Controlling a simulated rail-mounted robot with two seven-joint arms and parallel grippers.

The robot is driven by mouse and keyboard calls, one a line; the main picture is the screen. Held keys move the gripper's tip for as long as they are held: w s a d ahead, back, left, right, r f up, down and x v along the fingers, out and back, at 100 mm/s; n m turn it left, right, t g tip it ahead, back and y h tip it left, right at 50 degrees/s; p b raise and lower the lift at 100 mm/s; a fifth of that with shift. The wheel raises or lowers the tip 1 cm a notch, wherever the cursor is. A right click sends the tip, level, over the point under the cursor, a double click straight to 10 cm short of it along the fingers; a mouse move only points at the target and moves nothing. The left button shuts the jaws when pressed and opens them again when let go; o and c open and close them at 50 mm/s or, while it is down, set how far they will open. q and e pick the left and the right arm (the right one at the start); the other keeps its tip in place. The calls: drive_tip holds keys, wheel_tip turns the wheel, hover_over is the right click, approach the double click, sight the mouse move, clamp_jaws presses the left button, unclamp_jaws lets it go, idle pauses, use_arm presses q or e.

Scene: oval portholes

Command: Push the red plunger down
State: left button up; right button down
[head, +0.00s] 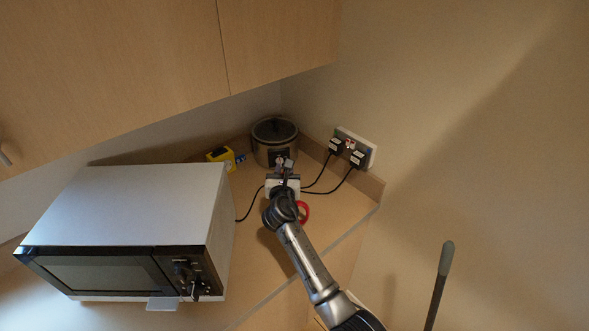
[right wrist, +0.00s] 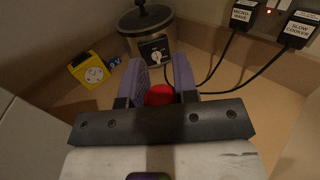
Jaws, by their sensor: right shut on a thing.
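A red rounded thing, which looks like the red plunger (right wrist: 160,95), shows between the two purple-grey fingers of my right gripper (right wrist: 159,68) in the right wrist view. The fingers are shut on it from both sides. Its lower part is hidden behind the dark gripper bar, so I cannot tell how far down it stands. In the head view my right gripper (head: 285,165) is over the counter, in front of the slow cooker, and hides most of what it holds. My left gripper is in neither view.
The slow cooker (head: 274,139) stands in the corner, with a yellow device (head: 221,156) to its left. Black plugs (head: 336,146) sit in the wall socket, with cables crossing the counter. A microwave (head: 130,230) fills the left. A red ring (head: 303,211) shows beside my right wrist.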

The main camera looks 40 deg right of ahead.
drive_tip(key=c, duration=0.9)
unclamp_jaws()
drive_tip(key=shift+o, duration=0.2)
drive_tip(key=b+v, duration=0.1)
drive_tip(key=v, duration=1.3)
drive_tip(key=shift+w, duration=0.1)
drive_tip(key=shift+c, duration=0.5)
